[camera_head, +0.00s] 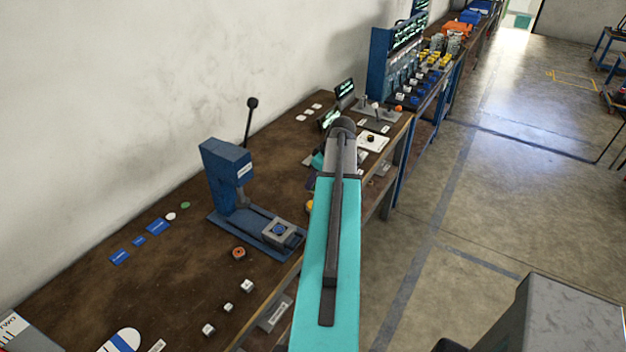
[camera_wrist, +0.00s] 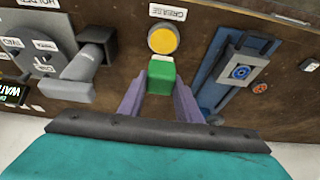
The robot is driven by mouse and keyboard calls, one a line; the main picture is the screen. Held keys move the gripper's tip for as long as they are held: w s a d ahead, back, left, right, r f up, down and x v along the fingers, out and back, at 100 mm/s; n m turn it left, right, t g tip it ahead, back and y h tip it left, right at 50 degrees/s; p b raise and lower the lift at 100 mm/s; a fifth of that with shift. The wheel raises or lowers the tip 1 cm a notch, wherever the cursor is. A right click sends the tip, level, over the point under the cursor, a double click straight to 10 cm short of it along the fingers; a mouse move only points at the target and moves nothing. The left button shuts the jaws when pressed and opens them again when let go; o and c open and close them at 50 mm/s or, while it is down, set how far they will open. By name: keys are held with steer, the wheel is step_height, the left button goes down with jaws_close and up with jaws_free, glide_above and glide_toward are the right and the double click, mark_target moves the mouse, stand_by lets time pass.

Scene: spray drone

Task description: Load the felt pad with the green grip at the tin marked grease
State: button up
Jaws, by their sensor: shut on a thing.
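My gripper (camera_wrist: 159,100) is shut on the green grip (camera_wrist: 161,76) in the wrist view. A pale felt pad (camera_wrist: 165,60) shows at the far end of the grip. The tin (camera_wrist: 163,40), with a round yellow top, lies just beyond the pad, beside a label reading GREASE (camera_wrist: 168,13). I cannot tell whether the pad touches the tin's edge. In the head view my teal arm hides the gripper and the pad; only a sliver of the yellow tin (camera_head: 309,206) shows beside it.
A blue press (camera_head: 228,172) with a long lever stands on the brown bench (camera_head: 90,265), close to the tin. In the wrist view a grey handled fixture (camera_wrist: 85,65) is left of the grip. Small blocks (camera_head: 228,308) and an orange-topped piece (camera_head: 239,253) lie near the bench's front edge.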

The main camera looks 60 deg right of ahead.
steer(key=shift+f+b, duration=1.05)
steer(key=shift+f, duration=1.8)
steer(key=shift+f, duration=0.1)
steer(key=shift+s+f+b, duration=0.1)
steer(key=shift+f+b, duration=0.45)
stand_by(1.6)
steer(key=shift+r, duration=0.1)
steer(key=shift+r+p, duration=1.45)
steer(key=shift+r, duration=2.05)
